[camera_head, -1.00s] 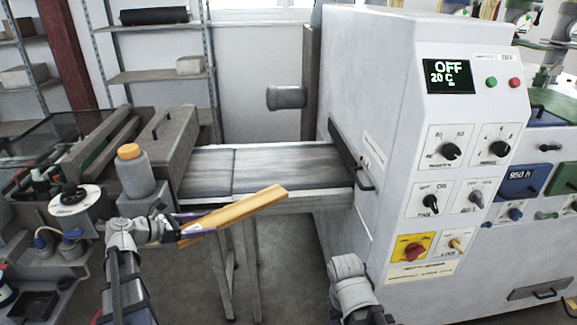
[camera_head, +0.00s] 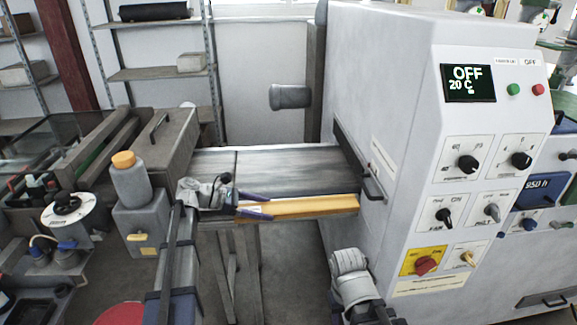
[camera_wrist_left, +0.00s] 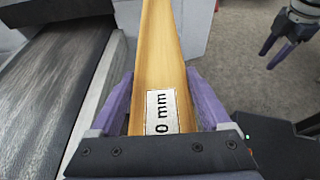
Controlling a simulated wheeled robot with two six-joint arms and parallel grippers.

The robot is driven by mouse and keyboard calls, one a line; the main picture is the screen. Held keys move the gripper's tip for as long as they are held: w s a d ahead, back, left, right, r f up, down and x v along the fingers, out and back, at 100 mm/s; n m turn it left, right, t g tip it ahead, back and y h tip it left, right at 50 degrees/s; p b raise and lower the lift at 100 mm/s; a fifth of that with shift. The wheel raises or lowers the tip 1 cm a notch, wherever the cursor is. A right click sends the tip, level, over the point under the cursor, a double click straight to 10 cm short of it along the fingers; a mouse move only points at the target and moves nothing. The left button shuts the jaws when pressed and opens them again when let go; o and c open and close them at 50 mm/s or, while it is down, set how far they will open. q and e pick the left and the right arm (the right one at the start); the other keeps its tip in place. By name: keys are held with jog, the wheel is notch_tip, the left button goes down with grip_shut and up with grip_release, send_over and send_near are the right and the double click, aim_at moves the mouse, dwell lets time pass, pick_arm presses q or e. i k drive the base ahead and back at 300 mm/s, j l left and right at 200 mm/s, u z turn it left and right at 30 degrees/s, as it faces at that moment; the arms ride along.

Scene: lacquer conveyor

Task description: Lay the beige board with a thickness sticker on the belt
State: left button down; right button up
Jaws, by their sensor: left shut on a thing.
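The beige board (camera_head: 310,206) is long and narrow and looks yellowish wood-coloured. My left gripper (camera_head: 253,203) is shut on it near its left end. In the left wrist view the board (camera_wrist_left: 158,50) runs lengthwise away from the jaws (camera_wrist_left: 162,105), with a white sticker (camera_wrist_left: 162,112) reading "0 mm" in its visible part. The dark grey belt (camera_head: 290,170) lies behind the board in the head view. The wrist view shows the belt (camera_wrist_left: 50,75) to the left, with the board beside its pale side rail. My right gripper (camera_wrist_left: 275,35) shows partly, at the top right.
The white machine (camera_head: 390,130) stands at the belt's right end, its display reading OFF and 20 C. A black handle (camera_head: 373,188) sticks out by its opening. A grey bottle with an orange cap (camera_head: 130,180) stands left of the belt. Floor is open in front.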

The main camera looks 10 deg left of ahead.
aim_at(290, 168)
jog(key=i+j, duration=0.2)
jog(key=i, duration=0.2)
jog(key=i+j, duration=0.15)
jog(key=i, duration=0.25)
jog(key=i+j, duration=0.2)
jog(key=i, duration=0.25)
